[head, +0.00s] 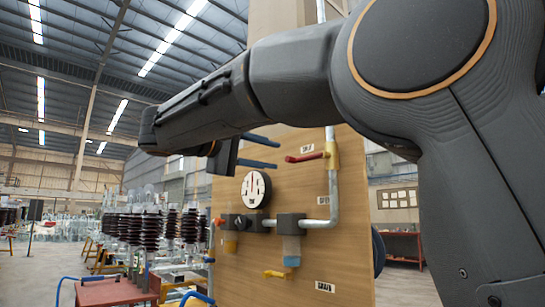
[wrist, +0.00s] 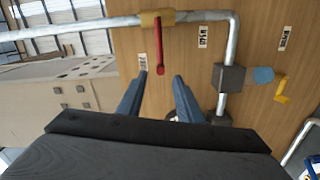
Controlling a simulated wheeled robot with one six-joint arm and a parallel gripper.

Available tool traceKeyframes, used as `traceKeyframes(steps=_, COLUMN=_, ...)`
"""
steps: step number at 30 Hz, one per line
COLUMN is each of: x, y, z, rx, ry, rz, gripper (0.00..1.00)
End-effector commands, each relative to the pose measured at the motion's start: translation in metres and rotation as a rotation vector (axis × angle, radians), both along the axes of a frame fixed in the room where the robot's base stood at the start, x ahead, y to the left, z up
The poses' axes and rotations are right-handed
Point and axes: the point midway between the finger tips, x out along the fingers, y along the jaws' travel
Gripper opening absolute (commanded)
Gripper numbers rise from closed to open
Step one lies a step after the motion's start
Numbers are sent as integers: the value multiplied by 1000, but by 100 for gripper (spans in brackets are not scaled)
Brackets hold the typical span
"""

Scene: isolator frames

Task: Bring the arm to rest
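My gripper (head: 278,156) is held out in front of the wooden panel (head: 325,255), with its two blue fingers apart and nothing between them. In the wrist view the gripper (wrist: 160,77) is open too, and its fingertips point towards the red valve handle (wrist: 159,52). The end of the handle appears in line with the gap between the fingertips. In the head view the red handle (head: 305,157) lies just right of the fingertips, and I see no contact. My arm reaches in from the right, raised and stretched out to the left.
The panel carries a yellow valve body (wrist: 157,18), metal pipe (wrist: 80,29), a round gauge (head: 256,189), grey fittings (head: 291,224) and a yellow drain handle (head: 275,274). Dark ribbed insulators (head: 150,229) and a red-topped table (head: 115,291) stand at the left.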

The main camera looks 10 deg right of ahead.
Motion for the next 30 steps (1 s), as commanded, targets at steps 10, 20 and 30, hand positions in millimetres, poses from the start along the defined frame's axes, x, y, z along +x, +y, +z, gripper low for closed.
traceKeyframes(steps=10, x=0, y=0, z=0, rx=0, ry=0, rz=0, gripper=33)
traceKeyframes(steps=20, x=19, y=-23, z=-63, rx=54, ry=170, rz=35, gripper=33)
traceKeyframes(steps=30, x=-7, y=-86, z=-269, rx=382, ry=595, rz=77, gripper=33)
